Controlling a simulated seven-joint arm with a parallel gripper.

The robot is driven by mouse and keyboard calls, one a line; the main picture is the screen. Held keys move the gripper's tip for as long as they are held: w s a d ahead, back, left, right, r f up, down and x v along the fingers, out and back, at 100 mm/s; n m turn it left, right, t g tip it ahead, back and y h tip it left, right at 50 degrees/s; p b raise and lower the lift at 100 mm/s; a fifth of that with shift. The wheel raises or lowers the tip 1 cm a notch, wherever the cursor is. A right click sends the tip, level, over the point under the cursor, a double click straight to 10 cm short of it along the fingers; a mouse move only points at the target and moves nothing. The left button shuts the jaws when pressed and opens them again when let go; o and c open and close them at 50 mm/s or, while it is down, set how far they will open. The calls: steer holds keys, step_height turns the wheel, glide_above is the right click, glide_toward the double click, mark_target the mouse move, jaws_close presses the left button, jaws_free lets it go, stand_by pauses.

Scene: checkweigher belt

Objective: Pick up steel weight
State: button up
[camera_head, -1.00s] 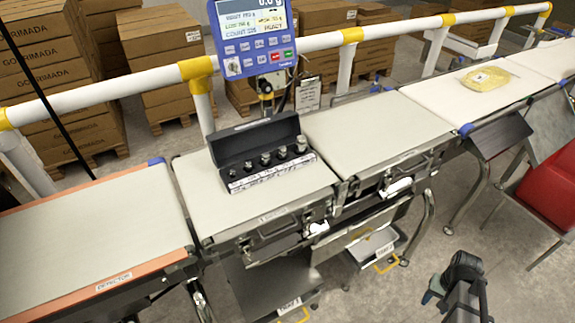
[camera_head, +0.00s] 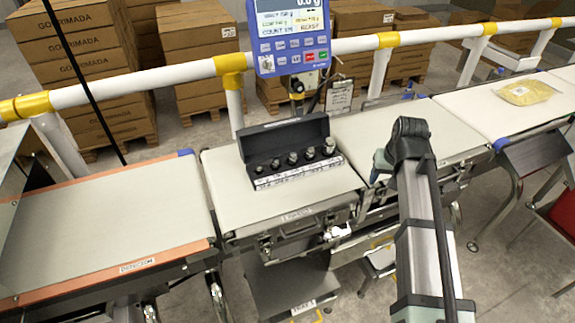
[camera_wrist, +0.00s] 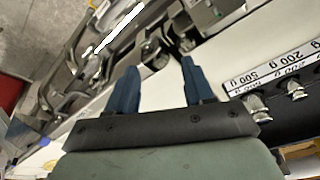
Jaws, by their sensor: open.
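Several steel weights (camera_head: 292,158) stand in a row of slots in an open black case (camera_head: 262,147) on the weighing belt. The case's lid is up at the back, and a white label strip runs along its front. In the wrist view two steel weights (camera_wrist: 257,107) show at the right, beside labels reading 500 g and 200 g. My gripper (camera_wrist: 158,78) is open and empty, with its blue fingers apart over the belt, to the left of the case in that view. In the head view my gripper (camera_head: 381,165) is right of the case, its fingers mostly hidden by my arm.
A blue indicator display (camera_head: 290,35) stands behind the case, in front of a white and yellow guard rail (camera_head: 150,80). A yellow bag (camera_head: 525,92) lies on the far right belt. The left belt (camera_head: 110,220) is bare.

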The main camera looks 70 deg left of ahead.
steer(key=s+a+r+n+y, duration=0.1)
steer(key=s+a+r, duration=0.25)
steer(key=s, duration=0.25)
steer(key=s+a+r+n, duration=0.2)
steer(key=s+a+r, duration=0.1)
steer(key=s+a, duration=0.15)
steer(key=n+g+y, duration=0.1)
steer(key=n+g, duration=0.1)
steer(key=n, duration=0.1)
glide_toward(276, 161)
steer(key=x, duration=0.3)
steer(key=shift+s+f, duration=0.15)
steer(key=shift+f, duration=0.25)
steer(key=shift+w+a+x, duration=0.1)
steer(key=shift+x, duration=1.2)
steer(key=shift+w+a+x, duration=0.1)
steer(key=shift+x, duration=1.2)
steer(key=shift+c, duration=0.4)
steer(key=shift+r, duration=0.1)
jaws_close()
